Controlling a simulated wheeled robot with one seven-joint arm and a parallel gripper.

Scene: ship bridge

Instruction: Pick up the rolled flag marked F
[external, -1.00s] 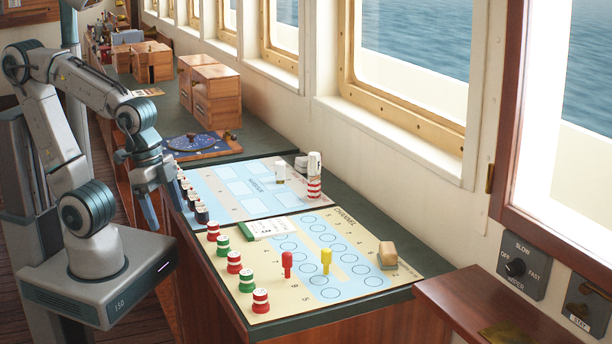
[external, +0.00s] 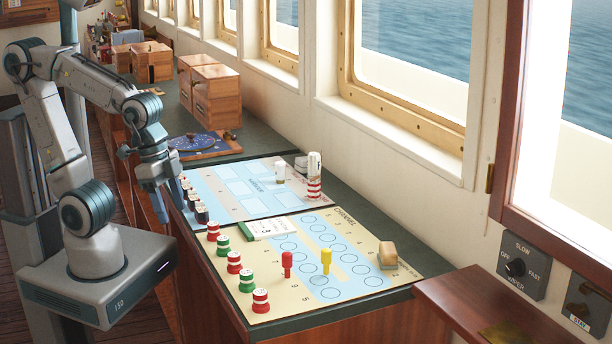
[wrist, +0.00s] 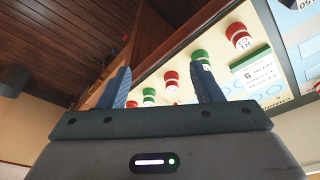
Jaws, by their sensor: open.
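I cannot make out a rolled flag or a letter F in either view. My gripper (external: 169,204) hangs beside the left edge of the counter, fingers pointing down, next to the row of black-and-white pieces. In the wrist view my gripper (wrist: 164,82) shows two blue fingers spread apart with nothing held between them. Small wooden cabinets (external: 216,96) stand on the counter farther back; their contents cannot be read.
The near chart board (external: 365,232) carries red and green buoys, a red peg (external: 287,264), a yellow peg (external: 326,261) and a wooden block (external: 388,254). A striped lighthouse piece (external: 314,176) stands on the farther board. Windows line the right.

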